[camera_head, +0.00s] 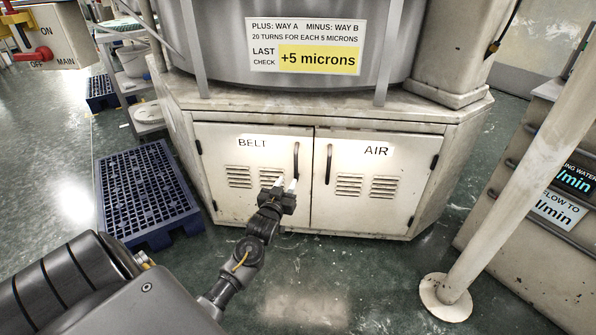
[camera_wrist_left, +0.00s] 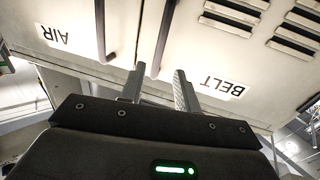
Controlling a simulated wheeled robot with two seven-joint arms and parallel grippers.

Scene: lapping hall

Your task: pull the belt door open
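The BELT door (camera_head: 255,170) is the left cream door of the low cabinet, and it looks shut. Its dark upright bar handle (camera_head: 296,160) is near the door's right edge. My left gripper (camera_head: 286,184) is in front of the door by the handle's lower end. In the left wrist view, which is upside down, the gripper (camera_wrist_left: 160,75) has its fingers apart, with the handle (camera_wrist_left: 162,40) lined up between them. I cannot tell whether either finger touches it. My right gripper is out of view.
The AIR door (camera_head: 375,185) with its own handle (camera_head: 328,163) is right beside it, shut. A blue pallet (camera_head: 148,190) lies on the floor to the left. A pale post (camera_head: 490,190) with a round foot stands at the right. Floor before the cabinet is clear.

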